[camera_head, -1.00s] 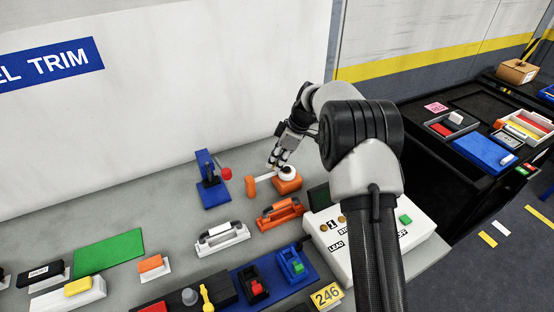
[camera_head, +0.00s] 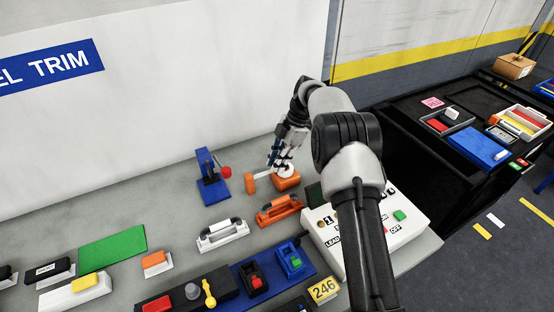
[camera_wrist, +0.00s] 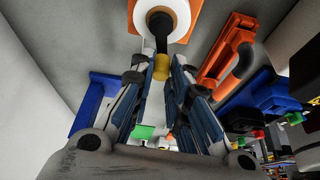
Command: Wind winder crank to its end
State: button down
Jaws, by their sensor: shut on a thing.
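The winder has an orange base (camera_head: 288,183) with a white round disc on top, on the grey bench. In the wrist view its white disc (camera_wrist: 160,17) shows at the top, with a black crank arm (camera_wrist: 160,40) ending in a yellow knob (camera_wrist: 161,66). My gripper (camera_head: 281,163) points down over the winder and partly hides the disc and crank. In the wrist view, my gripper (camera_wrist: 161,68) is shut on the crank knob.
A blue stand with a red knob (camera_head: 213,181) stands left of the winder. Orange (camera_head: 279,211) and white (camera_head: 222,234) handled pieces lie in front. A white control box (camera_head: 370,225) is at right, partly behind my arm. The wall rises close behind.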

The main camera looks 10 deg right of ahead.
dwell(0.4)
jog(key=c, duration=1.5)
grip_release()
jog(key=shift+c, duration=0.2)
jog(key=v, duration=1.2)
